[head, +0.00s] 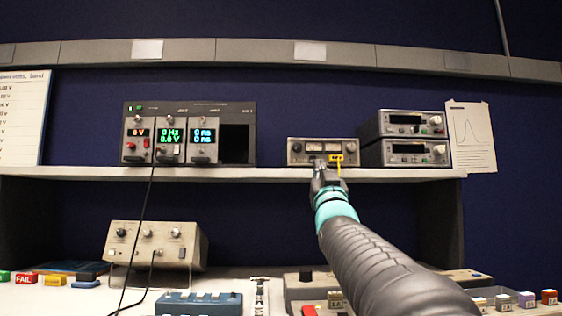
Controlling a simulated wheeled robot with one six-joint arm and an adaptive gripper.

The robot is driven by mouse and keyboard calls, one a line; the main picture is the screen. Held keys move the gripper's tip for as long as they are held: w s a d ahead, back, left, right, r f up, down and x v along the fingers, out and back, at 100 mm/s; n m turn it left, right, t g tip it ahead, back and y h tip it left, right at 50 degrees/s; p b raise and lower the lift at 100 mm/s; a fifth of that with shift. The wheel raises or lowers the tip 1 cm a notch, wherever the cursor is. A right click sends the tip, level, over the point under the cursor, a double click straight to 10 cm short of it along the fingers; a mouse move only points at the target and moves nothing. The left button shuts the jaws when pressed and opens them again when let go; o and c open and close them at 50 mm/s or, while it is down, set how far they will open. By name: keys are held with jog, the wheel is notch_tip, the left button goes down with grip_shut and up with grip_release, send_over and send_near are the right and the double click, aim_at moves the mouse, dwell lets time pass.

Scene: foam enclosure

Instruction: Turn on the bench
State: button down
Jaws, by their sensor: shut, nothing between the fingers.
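A small instrument (297,150) with two pale meters, a left knob and a yellow tag (337,158) stands at the shelf's middle. Two stacked grey units (385,130) with dark green displays stand right of it. My gripper (322,165) is shut and empty, in front of the small instrument's lower middle. It hides part of that front; I cannot tell whether it touches.
A beige box with knobs (190,245) and a blue switch box (205,305) stand on the white worktop (40,300) below. A black cable (146,215) hangs from the rack across the shelf edge. Small labelled blocks lie at both sides. A paper sheet (470,135) hangs at the right.

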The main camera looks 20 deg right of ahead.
aim_at(314, 157)
jog(key=shift+w+d+r+p, duration=0.3)
jog(key=shift+w+d+r, duration=0.05)
jog(key=shift+w, duration=0.8)
jog(key=shift+w+d+r+p, duration=0.3)
jog(key=shift+w, duration=0.85)
jog(key=shift+w+d+r+p, duration=0.3)
jog(key=shift+w+d+r, duration=0.05)
jog(key=shift+w, duration=0.8)
jog(key=shift+d, duration=0.1)
